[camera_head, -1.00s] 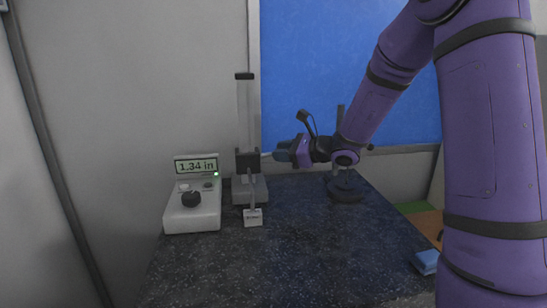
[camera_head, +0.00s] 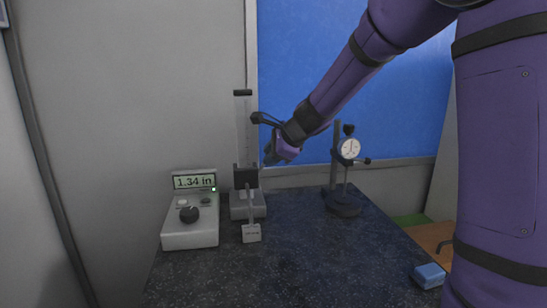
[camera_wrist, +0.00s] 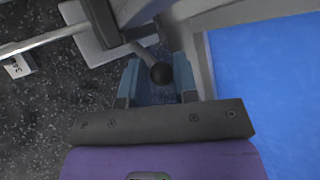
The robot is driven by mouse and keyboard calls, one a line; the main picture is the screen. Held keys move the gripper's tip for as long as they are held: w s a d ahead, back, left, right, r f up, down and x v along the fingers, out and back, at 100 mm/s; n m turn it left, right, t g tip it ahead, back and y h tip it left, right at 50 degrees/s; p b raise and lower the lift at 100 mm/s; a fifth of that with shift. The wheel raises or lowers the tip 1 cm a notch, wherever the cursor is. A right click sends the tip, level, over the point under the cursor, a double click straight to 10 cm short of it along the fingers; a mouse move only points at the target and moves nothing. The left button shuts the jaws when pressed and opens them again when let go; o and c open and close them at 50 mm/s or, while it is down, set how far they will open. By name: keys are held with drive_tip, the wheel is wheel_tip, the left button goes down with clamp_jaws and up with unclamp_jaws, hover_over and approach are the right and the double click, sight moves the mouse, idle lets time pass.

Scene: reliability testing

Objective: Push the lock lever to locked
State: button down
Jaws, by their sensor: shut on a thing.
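The lock lever is a short grey rod ending in a black ball knob (camera_wrist: 161,73). It comes out of the black carriage (camera_head: 246,177) on the upright gauge stand. In the head view the lever is hidden or too small to make out. My gripper (camera_head: 272,152) is just right of and above the carriage. In the wrist view my gripper (camera_wrist: 158,82) has its two blue-grey fingers on either side of the knob, shut on it. The carriage's contact with the column is partly hidden.
A white box (camera_head: 190,222) with a dial and a display reading 1.34 in stands left of the gauge. A dial indicator stand (camera_head: 343,200) and blue block (camera_head: 429,275) are on the right. The middle tabletop is clear.

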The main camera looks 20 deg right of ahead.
drive_tip(key=shift+a+r+h, duration=0.15)
drive_tip(key=shift+a+h, duration=0.1)
drive_tip(key=shift+h, duration=0.25)
idle(0.3)
drive_tip(key=c, duration=0.9)
unclamp_jaws()
drive_tip(key=shift+o, duration=0.2)
drive_tip(key=v, duration=1)
drive_tip(key=shift+r, duration=0.35)
drive_tip(key=shift+s+d, duration=0.1)
drive_tip(key=shift+d, duration=0.05)
